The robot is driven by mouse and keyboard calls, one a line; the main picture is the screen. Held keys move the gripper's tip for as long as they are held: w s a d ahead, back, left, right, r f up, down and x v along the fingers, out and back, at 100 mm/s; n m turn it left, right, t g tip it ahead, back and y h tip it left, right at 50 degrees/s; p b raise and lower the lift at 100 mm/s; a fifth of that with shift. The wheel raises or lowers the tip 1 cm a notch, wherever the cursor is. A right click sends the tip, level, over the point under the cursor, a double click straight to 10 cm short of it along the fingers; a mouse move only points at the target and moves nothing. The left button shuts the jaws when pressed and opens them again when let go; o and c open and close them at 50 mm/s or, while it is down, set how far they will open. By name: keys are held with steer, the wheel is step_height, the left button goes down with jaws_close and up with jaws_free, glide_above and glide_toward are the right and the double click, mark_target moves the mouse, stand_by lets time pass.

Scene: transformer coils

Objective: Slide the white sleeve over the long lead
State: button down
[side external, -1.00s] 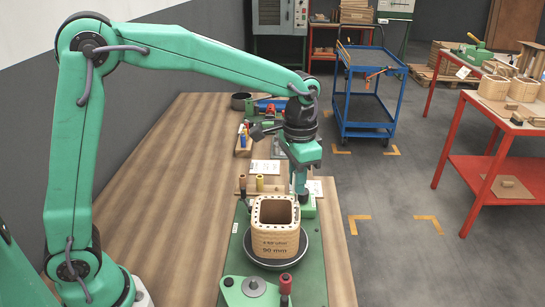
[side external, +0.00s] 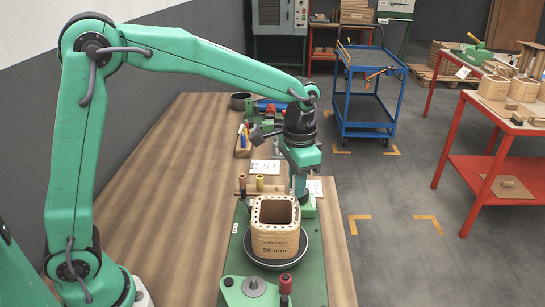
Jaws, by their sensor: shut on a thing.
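A square wooden-coloured coil (side external: 275,241) with dark holes around its top rim stands upright on a dark round plate (side external: 309,252) on the green bench fixture. My gripper (side external: 299,192) points down just behind the coil's back right corner, close to it. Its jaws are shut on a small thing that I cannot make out. The white sleeve and the long lead cannot be told apart from the jaws and coil at this size. Whether anything touches the coil is unclear.
A red-knobbed lever (side external: 286,284) is in front of the coil. Tools crowd the bench behind. The bench's left side is clear.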

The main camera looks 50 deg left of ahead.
steer(key=shift+f, duration=0.55)
steer(key=c, duration=0.8)
jaws_free()
steer(key=shift+c, duration=0.2)
steer(key=shift+r, duration=0.1)
steer(key=shift+r, duration=3.9)
